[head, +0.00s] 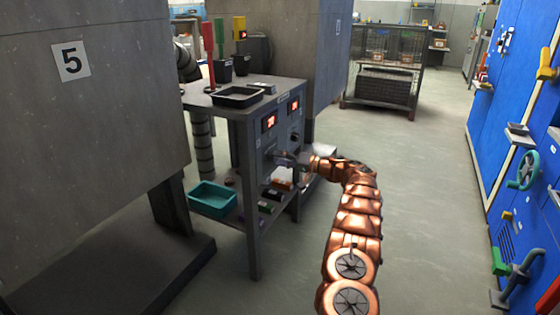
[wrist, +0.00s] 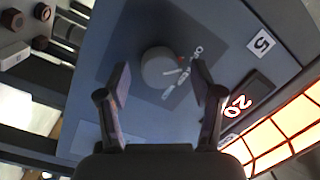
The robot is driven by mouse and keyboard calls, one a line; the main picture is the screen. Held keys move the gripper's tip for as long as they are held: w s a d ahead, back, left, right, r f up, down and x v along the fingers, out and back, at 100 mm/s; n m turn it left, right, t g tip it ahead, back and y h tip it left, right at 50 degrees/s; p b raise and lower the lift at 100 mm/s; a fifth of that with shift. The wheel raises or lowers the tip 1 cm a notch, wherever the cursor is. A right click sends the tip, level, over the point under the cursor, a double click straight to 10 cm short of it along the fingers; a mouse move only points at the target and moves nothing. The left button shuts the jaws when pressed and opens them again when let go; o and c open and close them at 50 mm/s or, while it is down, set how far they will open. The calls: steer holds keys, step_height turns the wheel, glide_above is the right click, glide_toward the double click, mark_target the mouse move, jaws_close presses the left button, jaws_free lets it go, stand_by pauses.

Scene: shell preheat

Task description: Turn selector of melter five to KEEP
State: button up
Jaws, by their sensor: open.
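The selector (wrist: 158,68) is a round grey knob on a dark square plate, beside a "5" label (wrist: 262,42). A small red mark and white markings sit at its right side; I cannot read the word KEEP. My gripper (wrist: 162,82) is open, with one finger on each side of the knob in the wrist view; I cannot tell whether they touch it. In the head view my gripper (head: 285,158) is at the control panel (head: 268,150) on the bench end, and the selector is hidden or too small there. Melter five (head: 95,120) stands at left.
The panel has two lit red displays (head: 269,121); one reads "20" (wrist: 238,105) in the wrist view. A black tray (head: 238,97) lies on the bench top. A teal bin (head: 213,198) and small boxes sit on the lower shelf. The floor at right is clear, up to blue panels (head: 520,110).

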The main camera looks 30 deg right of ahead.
steer(key=shift+c, duration=0.3)
steer(key=c, duration=1.1)
steer(key=shift+m+p, duration=0.3)
steer(key=m+t+p, duration=0.1)
steer(key=m+p, duration=0.2)
steer(key=m, duration=0.5)
steer(key=shift+m, duration=0.3)
